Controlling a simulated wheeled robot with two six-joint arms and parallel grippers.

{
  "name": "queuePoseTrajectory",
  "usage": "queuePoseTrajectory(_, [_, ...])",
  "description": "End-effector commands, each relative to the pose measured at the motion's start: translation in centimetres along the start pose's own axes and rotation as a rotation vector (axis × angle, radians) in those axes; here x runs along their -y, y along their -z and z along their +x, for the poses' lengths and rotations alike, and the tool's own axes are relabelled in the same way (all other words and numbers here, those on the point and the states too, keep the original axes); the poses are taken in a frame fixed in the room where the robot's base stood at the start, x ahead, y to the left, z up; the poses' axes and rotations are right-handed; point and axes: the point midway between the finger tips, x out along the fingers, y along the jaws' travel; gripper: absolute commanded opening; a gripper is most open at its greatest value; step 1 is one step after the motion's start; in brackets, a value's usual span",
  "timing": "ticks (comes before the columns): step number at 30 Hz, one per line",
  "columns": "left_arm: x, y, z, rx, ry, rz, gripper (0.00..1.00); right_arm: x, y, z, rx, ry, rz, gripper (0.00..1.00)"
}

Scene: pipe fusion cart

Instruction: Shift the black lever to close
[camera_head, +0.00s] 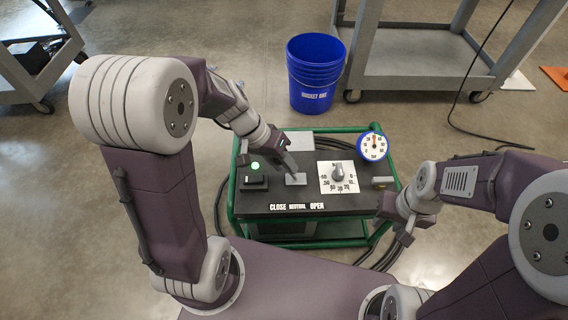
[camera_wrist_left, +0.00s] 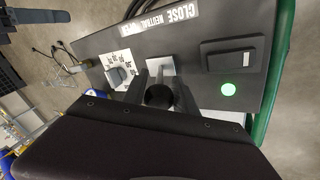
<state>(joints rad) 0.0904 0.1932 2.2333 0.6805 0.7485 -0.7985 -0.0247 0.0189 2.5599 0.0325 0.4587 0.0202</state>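The control panel (camera_head: 330,202) is black and carries the words CLOSE, NEUTRAL and OPEN along its front edge. The lever's grey plate (camera_head: 296,179) lies behind these words, and also shows in the left wrist view (camera_wrist_left: 161,66). My left gripper (camera_head: 291,168) is low over this plate and hides most of the lever in the head view. In the left wrist view, the black lever's round end (camera_wrist_left: 158,96) shows between my two spread fingers; contact is unclear. The lever's exact position is hard to tell. My right gripper (camera_head: 384,212) hangs beside the panel's right front corner, its opening unclear.
A lit green light (camera_head: 255,165) and a black switch (camera_head: 254,183) are left of the lever. A white dial with a knob (camera_head: 339,177) and a blue-rimmed gauge (camera_head: 373,146) are right. A green tube frame (camera_head: 233,190) surrounds the panel. A blue bucket (camera_head: 315,75) stands behind.

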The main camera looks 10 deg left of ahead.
Motion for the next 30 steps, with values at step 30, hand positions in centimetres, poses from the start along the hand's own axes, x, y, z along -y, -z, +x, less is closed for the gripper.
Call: queuePoseTrajectory(30, [0.0, 0.0, -9.1, 0.000, 0.001, -0.001, 0.52, 0.1, 0.6, -5.9, 0.000, 0.000, 0.000, 0.36])
